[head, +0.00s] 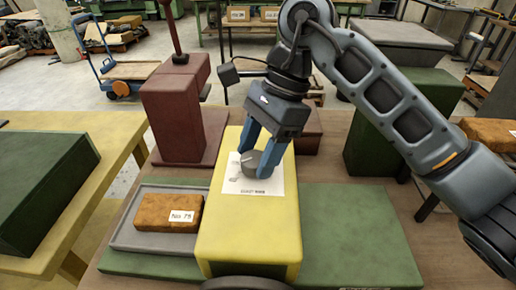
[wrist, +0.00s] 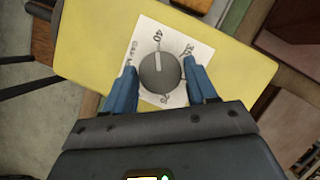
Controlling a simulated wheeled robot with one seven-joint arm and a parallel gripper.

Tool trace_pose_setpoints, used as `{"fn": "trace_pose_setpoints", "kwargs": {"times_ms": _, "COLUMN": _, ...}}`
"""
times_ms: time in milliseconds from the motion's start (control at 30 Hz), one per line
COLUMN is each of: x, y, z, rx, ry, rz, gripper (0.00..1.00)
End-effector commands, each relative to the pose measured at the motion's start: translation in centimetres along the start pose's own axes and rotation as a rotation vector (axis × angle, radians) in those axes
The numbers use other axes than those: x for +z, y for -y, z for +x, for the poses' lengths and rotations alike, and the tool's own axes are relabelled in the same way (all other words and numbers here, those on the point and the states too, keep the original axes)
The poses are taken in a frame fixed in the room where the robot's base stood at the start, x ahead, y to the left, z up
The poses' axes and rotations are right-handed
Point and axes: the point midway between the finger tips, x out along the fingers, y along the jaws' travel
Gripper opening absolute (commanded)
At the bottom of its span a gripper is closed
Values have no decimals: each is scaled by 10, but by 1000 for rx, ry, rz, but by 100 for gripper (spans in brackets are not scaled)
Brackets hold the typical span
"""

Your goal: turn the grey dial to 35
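The grey dial (wrist: 160,72) is a round knob on a white printed card (wrist: 146,60) on top of the yellow block (head: 249,225). In the wrist view its pale pointer line points up, close to the printed 40. Another number, seemingly 30 or 35, stands to the upper right and one like 20 below; the print is partly unclear. The dial also shows in the head view (head: 262,161). My gripper (head: 253,164) points down over it, its blue fingers on either side of the dial. In the wrist view a small gap shows at each finger, so it looks open.
A grey tray with an orange-brown block (head: 168,212) labelled No 73 lies left of the yellow block. A dark red stand (head: 180,115) rises behind left. A dark green block (head: 360,150) stands behind right. The green mat (head: 355,240) to the right is clear.

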Motion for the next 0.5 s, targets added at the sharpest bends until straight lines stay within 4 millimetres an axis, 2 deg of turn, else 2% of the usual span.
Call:
{"fn": "trace_pose_setpoints", "kwargs": {"times_ms": 33, "x": 0, "y": 0, "z": 0, "rx": 0, "ry": 0, "rz": 0, "gripper": 52}}
{"fn": "trace_pose_setpoints", "kwargs": {"times_ms": 367, "x": 0, "y": 0, "z": 0, "rx": 0, "ry": 0, "rz": 0, "gripper": 20}}
{"fn": "trace_pose_setpoints", "kwargs": {"times_ms": 500, "x": 0, "y": 0, "z": 0, "rx": -2, "ry": 0, "rz": 4, "gripper": 20}}
